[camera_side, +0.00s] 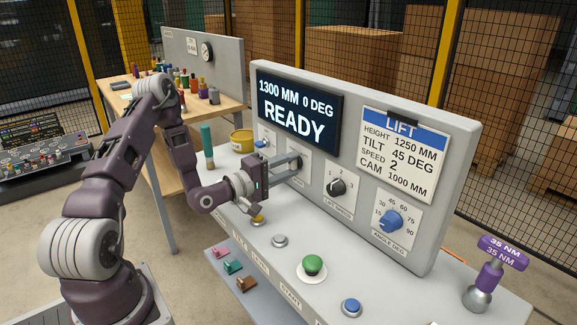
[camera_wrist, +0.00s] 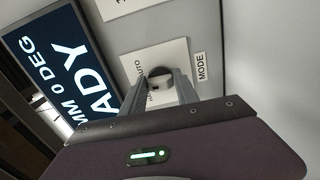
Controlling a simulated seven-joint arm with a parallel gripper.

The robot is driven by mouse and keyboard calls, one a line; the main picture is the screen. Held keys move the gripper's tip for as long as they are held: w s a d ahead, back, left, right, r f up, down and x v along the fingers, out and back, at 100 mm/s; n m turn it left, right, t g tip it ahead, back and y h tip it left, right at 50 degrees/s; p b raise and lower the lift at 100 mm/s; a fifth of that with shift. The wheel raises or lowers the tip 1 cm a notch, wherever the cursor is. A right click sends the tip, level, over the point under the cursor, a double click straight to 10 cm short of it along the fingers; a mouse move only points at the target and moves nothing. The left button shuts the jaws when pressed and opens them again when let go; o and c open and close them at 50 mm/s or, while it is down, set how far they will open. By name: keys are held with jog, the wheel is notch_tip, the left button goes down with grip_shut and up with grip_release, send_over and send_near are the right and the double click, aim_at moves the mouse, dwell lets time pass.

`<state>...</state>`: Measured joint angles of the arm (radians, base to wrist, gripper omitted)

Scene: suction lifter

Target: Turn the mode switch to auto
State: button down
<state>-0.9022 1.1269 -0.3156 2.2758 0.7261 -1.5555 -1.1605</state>
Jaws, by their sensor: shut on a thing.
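The second position's word on the plate is partly hidden by a finger. I cannot tell which way the knob points.
The display (camera_side: 296,117) reads 1300 MM 0 DEG READY. A LIFT card (camera_side: 400,155) hangs to its right. A black knob (camera_side: 337,187) and a blue angle knob (camera_side: 389,220) sit right of my gripper. Below are a green button (camera_side: 312,264) and a blue button (camera_side: 351,306).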

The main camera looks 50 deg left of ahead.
jog(key=m, duration=0.4)
jog(key=shift+a+m, duration=0.1)
jog(key=shift+m, duration=0.2)
jog(key=shift+f+m, duration=0.1)
jog(key=shift+m, duration=1.8)
jog(key=c, duration=1)
grip_release()
jog(key=shift+o, duration=0.2)
jog(key=s, duration=0.7)
